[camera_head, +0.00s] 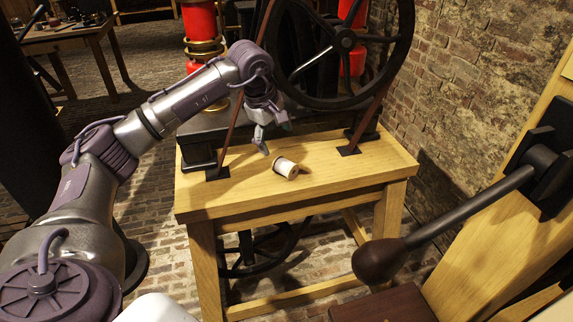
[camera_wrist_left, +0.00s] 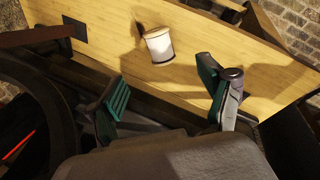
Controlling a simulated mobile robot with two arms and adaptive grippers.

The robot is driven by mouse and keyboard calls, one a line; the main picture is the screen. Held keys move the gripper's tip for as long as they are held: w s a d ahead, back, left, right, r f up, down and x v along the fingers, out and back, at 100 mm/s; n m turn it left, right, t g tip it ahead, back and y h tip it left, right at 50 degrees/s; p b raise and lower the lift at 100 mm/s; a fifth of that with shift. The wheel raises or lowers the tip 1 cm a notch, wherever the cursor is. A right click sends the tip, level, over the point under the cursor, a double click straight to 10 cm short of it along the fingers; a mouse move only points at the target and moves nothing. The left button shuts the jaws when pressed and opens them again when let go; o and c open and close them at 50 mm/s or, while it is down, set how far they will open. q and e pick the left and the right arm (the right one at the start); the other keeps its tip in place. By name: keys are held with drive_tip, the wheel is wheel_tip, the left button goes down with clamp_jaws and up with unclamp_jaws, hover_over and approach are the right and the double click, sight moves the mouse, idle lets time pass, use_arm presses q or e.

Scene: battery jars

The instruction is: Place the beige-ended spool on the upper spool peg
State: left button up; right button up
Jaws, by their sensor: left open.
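A small spool with a white body and beige ends (camera_head: 285,167) lies on the wooden table, apparently on its side. It also shows in the left wrist view (camera_wrist_left: 159,45), beyond and between my fingertips. My left gripper (camera_head: 274,138) is open and empty, above the table just behind and left of the spool, apart from it. In the left wrist view its green-padded fingers (camera_wrist_left: 165,85) are spread wide. I cannot make out the upper spool peg in either view. My right gripper is not in view.
The wooden table (camera_head: 225,203) has free room around the spool. A large black wheel (camera_head: 393,62) with brown slanted bars stands at its back. A dark lever with a round knob (camera_head: 380,262) juts in at the right. A brick wall (camera_head: 470,75) stands behind.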

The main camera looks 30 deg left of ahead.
sight(286, 164)
use_arm(q)
drive_tip(key=p+x, duration=0.1)
drive_tip(key=x, duration=1.1)
drive_tip(key=shift+w+d+f, duration=0.15)
drive_tip(key=shift+d+f, duration=0.05)
drive_tip(key=shift+f, duration=0.1)
drive_tip(key=c, duration=1.2)
drive_tip(key=shift+r, duration=0.15)
